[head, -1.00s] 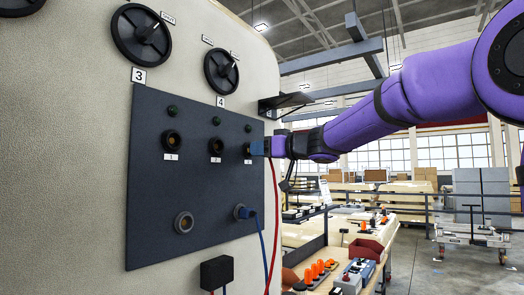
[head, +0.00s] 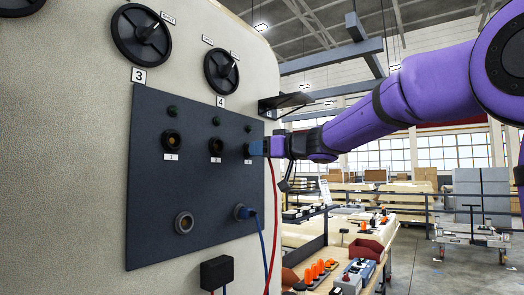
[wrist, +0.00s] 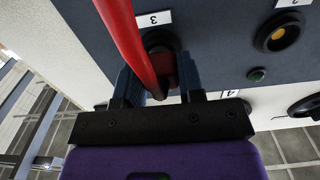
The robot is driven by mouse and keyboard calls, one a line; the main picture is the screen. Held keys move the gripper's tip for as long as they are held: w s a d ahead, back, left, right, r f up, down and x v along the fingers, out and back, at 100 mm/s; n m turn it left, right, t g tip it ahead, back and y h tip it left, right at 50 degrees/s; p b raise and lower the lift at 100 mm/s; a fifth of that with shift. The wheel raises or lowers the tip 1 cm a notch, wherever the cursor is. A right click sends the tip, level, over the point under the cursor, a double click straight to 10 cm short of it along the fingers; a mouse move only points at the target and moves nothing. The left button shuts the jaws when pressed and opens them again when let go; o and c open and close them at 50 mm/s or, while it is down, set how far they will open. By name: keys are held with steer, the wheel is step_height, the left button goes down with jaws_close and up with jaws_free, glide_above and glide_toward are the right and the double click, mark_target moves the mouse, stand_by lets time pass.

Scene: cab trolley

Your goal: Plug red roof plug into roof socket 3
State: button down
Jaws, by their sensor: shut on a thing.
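The red plug (wrist: 168,70) is between the blue fingers of my gripper (wrist: 162,84), which is shut on it. Its red cable (wrist: 122,35) runs off the top of the wrist view and hangs down beside the panel in the head view (head: 275,215). The plug is in line with the dark ring of roof socket 3 (wrist: 160,40), under the label 3 (wrist: 154,19). In the head view my gripper (head: 258,148) is right against the panel at the right socket of the upper row. The fingers hide how deep the plug sits.
The dark panel (head: 150,230) has two empty upper sockets, 1 (head: 172,141) and 2 (head: 216,146), and an empty lower socket (head: 184,222). A blue plug (head: 244,212) sits in the other lower socket, its cable hanging close to the red one. A black box (head: 216,272) is below.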

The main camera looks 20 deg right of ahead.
steer(key=shift+w+a, duration=0.2)
steer(key=shift+w, duration=0.15)
steer(key=c, duration=0.7)
jaws_free()
steer(key=shift+o, duration=0.2)
steer(key=v, duration=1)
steer(key=shift+s+d, duration=0.2)
steer(key=shift+s, duration=0.15)
steer(key=o, duration=0.7)
steer(key=shift+c, duration=0.2)
steer(key=shift+d, duration=0.1)
